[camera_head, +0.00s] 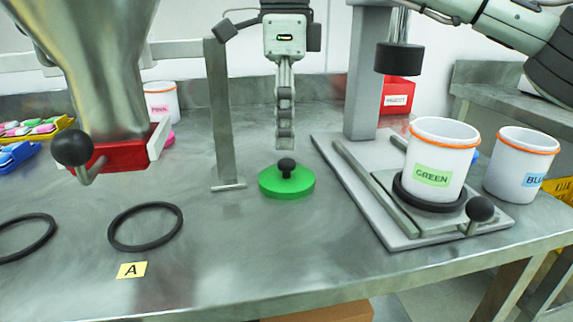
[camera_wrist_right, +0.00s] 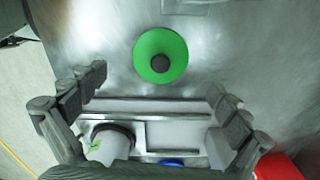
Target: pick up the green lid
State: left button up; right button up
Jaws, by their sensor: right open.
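The green lid (camera_head: 298,186) lies flat on the steel table, its round black knob (camera_head: 286,165) pointing up. My right gripper (camera_head: 286,145) points down just above the knob, apart from it, with its fingers seen edge-on. In the right wrist view my right gripper (camera_wrist_right: 157,84) is open and empty. The lid (camera_wrist_right: 148,67) shows there ahead of and between its spread fingers. My left gripper is not in view.
A white cup labelled GREEN (camera_head: 449,151) stands on a black ring on the press plate at right, beside a BLUE cup (camera_head: 517,163). A metal post (camera_head: 223,120) stands left of the lid. A hopper (camera_head: 95,60) is farther left, near black rings (camera_head: 146,245). The table's front is clear.

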aim_at(287, 162)
jog(key=shift+s+f, duration=0.2)
jog(key=shift+f, duration=0.85)
jog(key=f, duration=0.4)
jog(key=shift+w+d+f+b, duration=0.15)
jog(key=shift+w+b, duration=0.05)
jog(key=shift+b, duration=0.1)
jog(key=shift+f, duration=0.45)
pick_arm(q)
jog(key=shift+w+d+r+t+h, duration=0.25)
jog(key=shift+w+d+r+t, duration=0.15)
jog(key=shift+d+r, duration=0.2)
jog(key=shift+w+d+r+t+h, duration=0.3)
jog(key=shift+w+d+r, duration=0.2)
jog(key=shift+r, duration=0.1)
pick_arm(e)
jog(key=shift+c, duration=0.5)
jog(key=c, duration=0.8)
